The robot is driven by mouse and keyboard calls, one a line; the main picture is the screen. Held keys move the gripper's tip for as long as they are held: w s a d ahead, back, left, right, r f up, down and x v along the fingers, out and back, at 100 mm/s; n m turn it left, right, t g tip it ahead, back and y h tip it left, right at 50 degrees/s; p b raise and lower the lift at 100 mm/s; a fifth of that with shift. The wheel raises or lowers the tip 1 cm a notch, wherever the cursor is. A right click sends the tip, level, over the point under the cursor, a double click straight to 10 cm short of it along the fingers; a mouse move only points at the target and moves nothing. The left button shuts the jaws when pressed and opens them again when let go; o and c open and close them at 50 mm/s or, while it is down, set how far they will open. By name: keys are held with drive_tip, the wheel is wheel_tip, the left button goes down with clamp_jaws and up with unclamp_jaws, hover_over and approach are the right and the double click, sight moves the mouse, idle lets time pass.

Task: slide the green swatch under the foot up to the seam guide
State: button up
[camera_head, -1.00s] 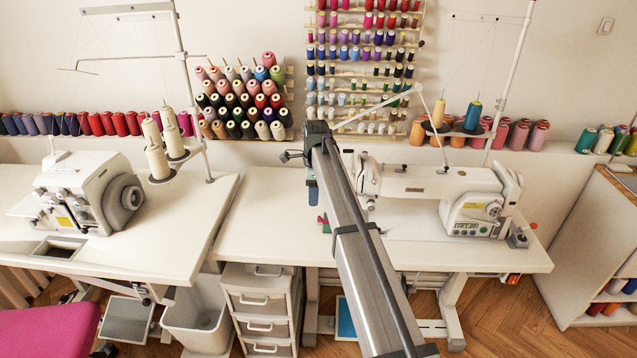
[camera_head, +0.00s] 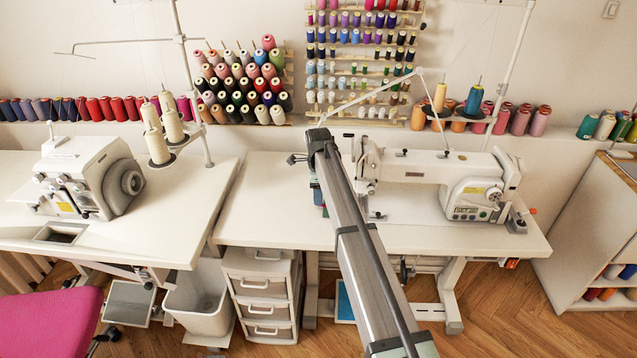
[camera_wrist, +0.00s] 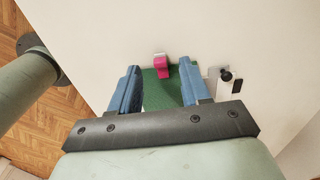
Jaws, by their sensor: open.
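The green swatch (camera_wrist: 160,93) lies flat on the white table in the wrist view, showing between and just beyond my fingers. My gripper (camera_wrist: 160,80) has its two blue fingers apart, one on each side of the swatch; whether they touch it I cannot tell. A pink block (camera_wrist: 161,66) with a small white piece behind it sits at the swatch's far edge. In the head view my gripper (camera_head: 318,194) is low over the table, left of the sewing machine's needle end, and my arm hides the swatch. The presser foot and seam guide cannot be made out clearly.
The white sewing machine (camera_head: 430,175) stands close right of my gripper. A white part with a black knob (camera_wrist: 226,76) is near the right finger. The white table (camera_head: 270,215) is clear to the left. An overlocker (camera_head: 85,180) stands on the left table.

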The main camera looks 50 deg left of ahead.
drive_tip(key=shift+f, duration=1.6)
clamp_jaws()
